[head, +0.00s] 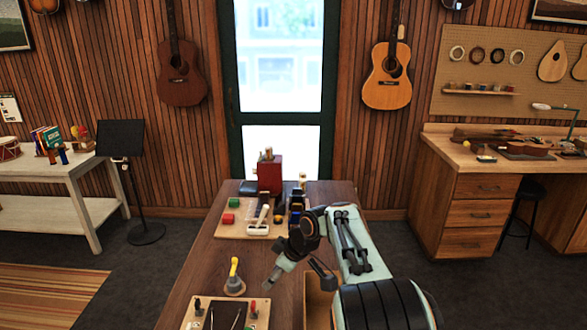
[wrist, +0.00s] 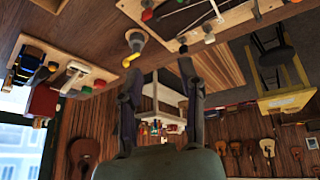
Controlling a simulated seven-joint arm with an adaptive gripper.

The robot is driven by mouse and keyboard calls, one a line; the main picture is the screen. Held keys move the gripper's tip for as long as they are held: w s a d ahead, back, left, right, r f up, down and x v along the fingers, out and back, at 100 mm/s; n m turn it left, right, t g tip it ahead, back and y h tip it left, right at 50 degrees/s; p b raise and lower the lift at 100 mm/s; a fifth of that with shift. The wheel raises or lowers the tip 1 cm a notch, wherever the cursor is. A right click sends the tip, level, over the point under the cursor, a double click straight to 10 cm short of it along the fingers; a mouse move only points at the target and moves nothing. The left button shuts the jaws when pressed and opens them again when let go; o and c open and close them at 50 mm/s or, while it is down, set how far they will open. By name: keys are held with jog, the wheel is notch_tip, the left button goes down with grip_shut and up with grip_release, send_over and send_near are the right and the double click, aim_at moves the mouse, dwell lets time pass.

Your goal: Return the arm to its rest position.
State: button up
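My arm reaches in from the lower right of the head view over the wooden table (head: 215,262). My arm hides part of the table's right side.
A red box (head: 270,173) stands behind. A near board (head: 190,318) holds a dark panel and small knobs.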

jog(key=s+d+r+m+t, duration=0.2)
jog(key=s+d+r, duration=0.25)
jog(key=r, duration=0.55)
jog(key=s+d+r+m, duration=0.2)
jog(key=s+d+r, duration=0.1)
jog(key=s, duration=0.7)
jog(key=s+d+f+m+g+h, duration=0.1)
jog(key=s+d+f+m+g, duration=0.1)
jog(key=s+f, duration=0.2)
jog(key=s+d+f+m+g+h, duration=0.1)
jog(key=s+f+m, duration=0.2)
jog(key=s, duration=0.7)
jog(key=s+d+f+m+g+h, duration=0.2)
jog(key=s+f+m, duration=0.1)
jog(key=s, duration=0.4)
jog(key=shift+d+f+g, duration=0.3)
jog(key=shift+f, duration=0.55)
